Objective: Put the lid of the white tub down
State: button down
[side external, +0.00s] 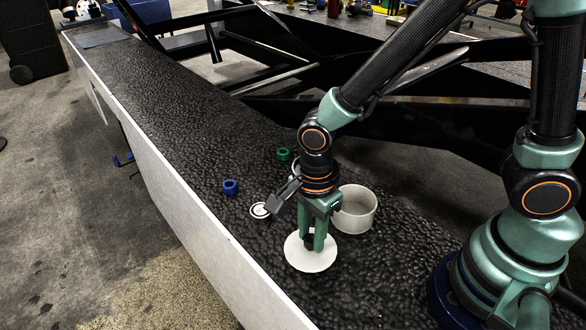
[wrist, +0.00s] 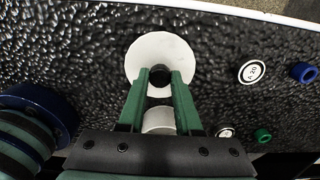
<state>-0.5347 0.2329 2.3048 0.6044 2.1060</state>
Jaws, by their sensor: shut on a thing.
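The white lid (side external: 311,262) is a flat round disc with a dark knob, beside and in front of the white tub. My gripper (side external: 309,242) is shut on the knob, its fingers pointing down. In the wrist view, the lid (wrist: 147,48) lies beyond my gripper (wrist: 160,77), level as far as I can tell. The lid is at or just above the belt; I cannot tell if it touches. The white tub (side external: 357,222) stands upright and open on the belt, just right of my gripper. In the wrist view, the tub (wrist: 158,120) shows partly between the fingers.
On the black bumpy belt (side external: 165,120) are a blue ring (side external: 230,187), a green ring (side external: 283,154) and a white marked disc (side external: 260,210). The pale belt edge (side external: 200,215) runs along the left. The belt's far part is clear.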

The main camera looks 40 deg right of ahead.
aim_at(311, 238)
jog(key=shift+f, duration=2.05)
jog(key=shift+f, duration=0.15)
jog(key=c, duration=0.6)
grip_release()
